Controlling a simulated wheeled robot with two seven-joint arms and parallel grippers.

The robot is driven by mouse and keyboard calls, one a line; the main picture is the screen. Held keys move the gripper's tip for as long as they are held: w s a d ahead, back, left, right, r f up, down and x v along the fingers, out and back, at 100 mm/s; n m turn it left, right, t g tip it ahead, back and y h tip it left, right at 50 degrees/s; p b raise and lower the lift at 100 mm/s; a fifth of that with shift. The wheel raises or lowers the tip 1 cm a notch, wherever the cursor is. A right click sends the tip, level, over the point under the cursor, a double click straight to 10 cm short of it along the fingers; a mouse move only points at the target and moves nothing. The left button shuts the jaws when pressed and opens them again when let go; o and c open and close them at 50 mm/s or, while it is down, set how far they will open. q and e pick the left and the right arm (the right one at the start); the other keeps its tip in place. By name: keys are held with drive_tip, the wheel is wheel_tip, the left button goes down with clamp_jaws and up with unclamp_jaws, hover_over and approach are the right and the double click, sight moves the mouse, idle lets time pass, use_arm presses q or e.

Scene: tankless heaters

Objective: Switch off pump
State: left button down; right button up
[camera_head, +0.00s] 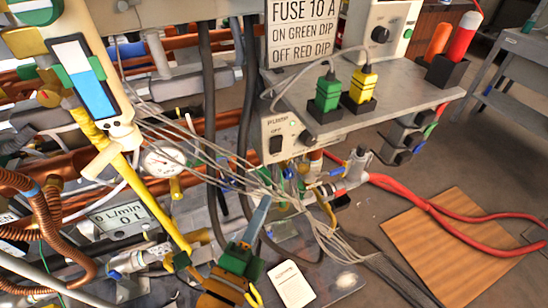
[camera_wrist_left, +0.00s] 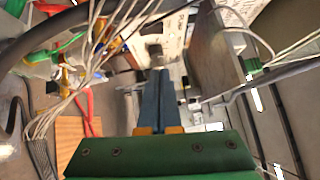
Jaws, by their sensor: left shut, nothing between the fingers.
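The pump box (camera_head: 288,128) is a white panel marked PUMP and OFF, below the grey shelf in the head view. Its dark switch (camera_head: 276,145) sits under the OFF mark, with a dark knob (camera_head: 305,138) to its right. The panel also shows in the left wrist view (camera_wrist_left: 172,38), with a dark part on it just beyond my fingertips. My left gripper (camera_head: 264,202) is shut and empty, blue-grey fingers pointing up towards the panel from below. In the wrist view its fingertips (camera_wrist_left: 160,72) appear apart from the panel. My right gripper is not in view.
Green (camera_head: 327,93) and yellow (camera_head: 361,88) plugs stand on the grey shelf (camera_head: 420,82). Thick red cables (camera_head: 430,205) run right over a wooden board (camera_head: 450,250).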

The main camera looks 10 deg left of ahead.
use_arm(q)
drive_tip(key=p, duration=0.4)
approach(281, 142)
drive_tip(key=w+d, duration=0.1)
drive_tip(key=d, duration=0.2)
drive_tip(key=w, duration=0.1)
drive_tip(key=w+a, duration=0.1)
drive_tip(key=w, duration=0.2)
drive_tip(key=shift+w+a+r, duration=0.25)
drive_tip(key=shift+a+r, duration=0.05)
